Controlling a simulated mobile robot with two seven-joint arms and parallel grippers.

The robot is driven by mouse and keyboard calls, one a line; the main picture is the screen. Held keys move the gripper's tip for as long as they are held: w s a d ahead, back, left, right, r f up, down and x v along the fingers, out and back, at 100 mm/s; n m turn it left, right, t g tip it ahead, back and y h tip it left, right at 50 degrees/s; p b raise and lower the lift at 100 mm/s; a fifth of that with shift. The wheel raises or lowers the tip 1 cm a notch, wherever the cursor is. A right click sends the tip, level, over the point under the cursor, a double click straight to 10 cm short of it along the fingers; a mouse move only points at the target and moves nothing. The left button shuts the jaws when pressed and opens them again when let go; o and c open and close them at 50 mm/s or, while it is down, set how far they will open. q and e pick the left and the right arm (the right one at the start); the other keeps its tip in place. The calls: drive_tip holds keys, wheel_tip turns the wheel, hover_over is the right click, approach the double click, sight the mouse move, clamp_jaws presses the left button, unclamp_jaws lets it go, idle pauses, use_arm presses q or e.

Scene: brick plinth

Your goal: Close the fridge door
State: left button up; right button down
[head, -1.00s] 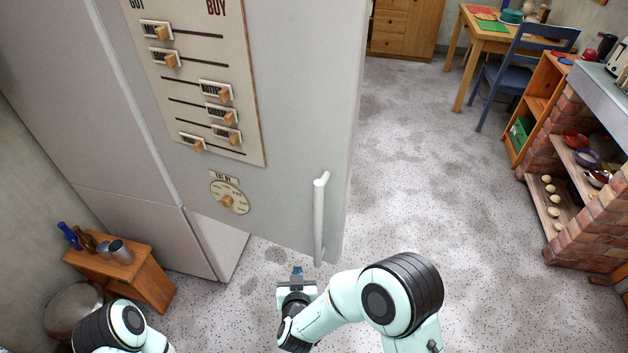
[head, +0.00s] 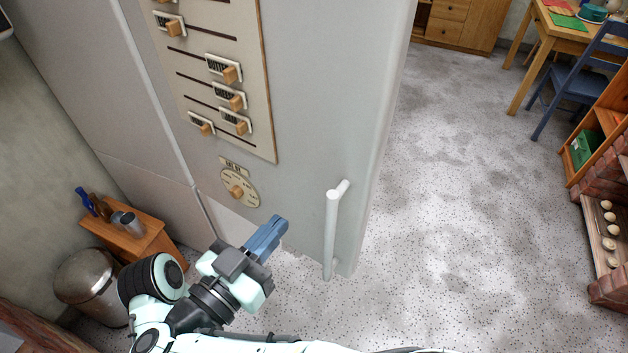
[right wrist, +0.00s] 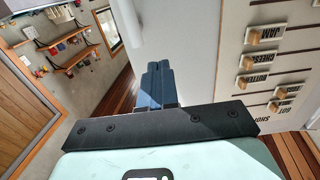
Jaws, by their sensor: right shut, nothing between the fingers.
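The grey-white fridge door (head: 300,120) stands open, swung out from the fridge body (head: 85,90) at the left. Its front carries a panel of sliders and a round dial, and an upright white handle (head: 332,230) near its free edge. My right gripper (head: 276,228) is shut and empty, low and left of the handle, overlapping the door's lower edge in the picture; I cannot tell whether it touches. In the right wrist view the blue fingers (right wrist: 158,84) lie together beside a pale surface, with the slider panel (right wrist: 265,60) at the right. My left gripper is not visible.
A small wooden stand (head: 140,235) with bottles and cups and a metal bin (head: 88,285) are at the left. The speckled floor right of the door is clear. A table (head: 560,35), blue chair (head: 585,85) and brick shelving (head: 605,190) stand farther right.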

sight(329, 166)
drive_tip(key=x, duration=1.3)
drive_tip(key=shift+w, duration=0.15)
drive_tip(key=shift+w+d, duration=0.1)
drive_tip(key=shift+d, duration=0.05)
